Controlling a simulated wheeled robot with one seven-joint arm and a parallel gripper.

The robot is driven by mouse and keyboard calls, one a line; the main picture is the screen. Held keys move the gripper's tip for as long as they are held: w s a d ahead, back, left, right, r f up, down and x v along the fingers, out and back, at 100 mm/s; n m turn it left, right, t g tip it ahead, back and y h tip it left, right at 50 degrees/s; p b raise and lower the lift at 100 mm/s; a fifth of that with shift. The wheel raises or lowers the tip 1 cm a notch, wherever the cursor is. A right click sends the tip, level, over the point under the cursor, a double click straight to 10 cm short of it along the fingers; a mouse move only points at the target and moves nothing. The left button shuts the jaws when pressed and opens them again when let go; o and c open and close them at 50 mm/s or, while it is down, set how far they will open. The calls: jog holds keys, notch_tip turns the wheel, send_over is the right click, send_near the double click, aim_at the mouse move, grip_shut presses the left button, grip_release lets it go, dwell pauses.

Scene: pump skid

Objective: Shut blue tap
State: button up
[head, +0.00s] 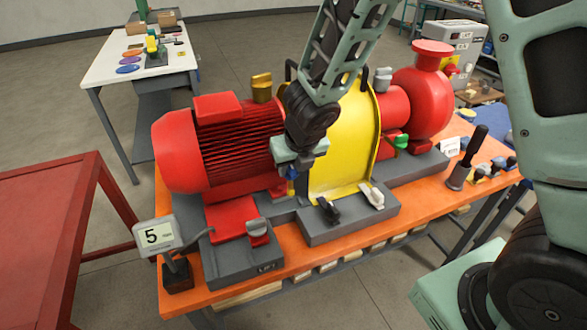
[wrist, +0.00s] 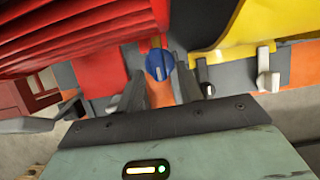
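The blue tap (head: 292,173) sits low on the pump skid, between the red motor (head: 240,145) and the yellow guard (head: 345,145). In the wrist view the tap's rounded blue handle (wrist: 158,64) has a pale mark on it. My gripper (head: 293,180) is right at the tap, reaching down from above. In the wrist view its two dark fingers stand apart (wrist: 160,78), one on each side of the blue handle. I see no clear contact with either finger. The tap's lower part is hard to make out.
A green tap (head: 401,141) is by the red pump (head: 420,95). Black (head: 328,210) and pale (head: 374,196) levers stand on the grey base in front of the guard. The orange table edge is mostly clear.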

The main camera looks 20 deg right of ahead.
grip_shut()
jog(key=shift+a+m, duration=0.1)
jog(key=shift+m, duration=0.2)
jog(key=m, duration=0.1)
jog(key=m+h+p, duration=0.1)
jog(key=m, duration=0.1)
jog(key=shift+a+m+h, duration=0.3)
jog(key=m, duration=0.1)
jog(key=m+h, duration=0.1)
jog(key=m+p, duration=0.1)
jog(key=shift+w+a+r+m+g, duration=0.1)
jog(key=shift+w+a+m+g, duration=0.2)
jog(key=shift+g, duration=0.1)
jog(key=shift+w+a+m+g+h+p, duration=0.15)
jog(key=shift+m+g+h+p, duration=0.2)
jog(key=shift+m, duration=0.8)
jog(key=shift+w+m+g+h+p, duration=0.1)
jog(key=shift+m+g+h+p, duration=0.25)
jog(key=shift+m, duration=0.85)
jog(key=shift+w+a+m+g+h+p, duration=0.15)
jog(key=shift+m+g+p, duration=0.25)
jog(key=shift+m, duration=0.75)
